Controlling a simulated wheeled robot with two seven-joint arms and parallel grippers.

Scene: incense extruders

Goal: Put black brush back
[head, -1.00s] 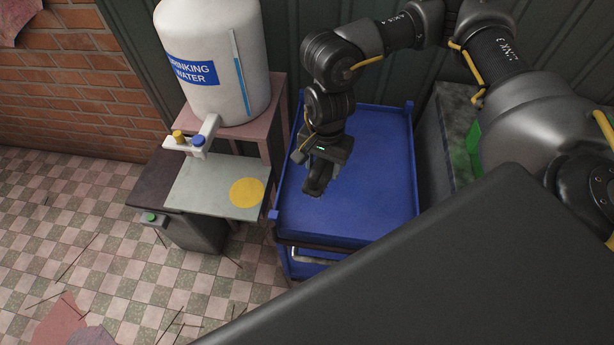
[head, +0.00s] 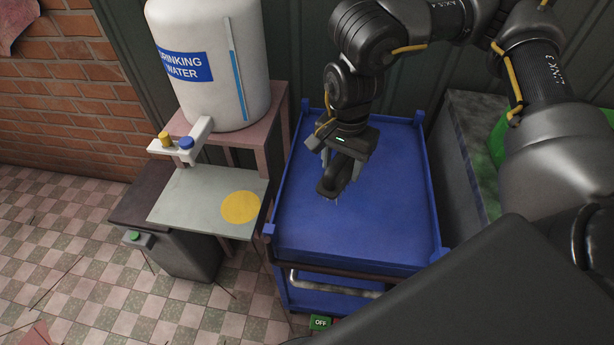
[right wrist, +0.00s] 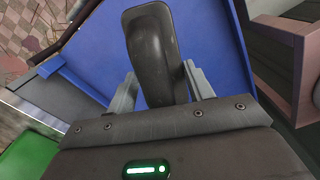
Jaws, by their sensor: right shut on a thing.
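My right gripper (head: 345,172) is over the blue cart top (head: 385,225), pointing down. It is shut on the black brush (head: 329,188), a dark rounded piece that sticks out below the fingers. In the right wrist view the black brush (right wrist: 152,50) stands between the two grey fingers (right wrist: 158,92), with blue surface behind it. A few thin bristle-like strands show under the brush in the head view. I cannot tell whether the brush touches the cart top. My left gripper is not in view.
A white drinking water tank (head: 207,65) stands on a pink stand (head: 265,120) left of the cart. Before it is a grey plate with a yellow disc (head: 240,207). A mottled grey block (head: 470,150) stands right of the cart. The cart top around the gripper is clear.

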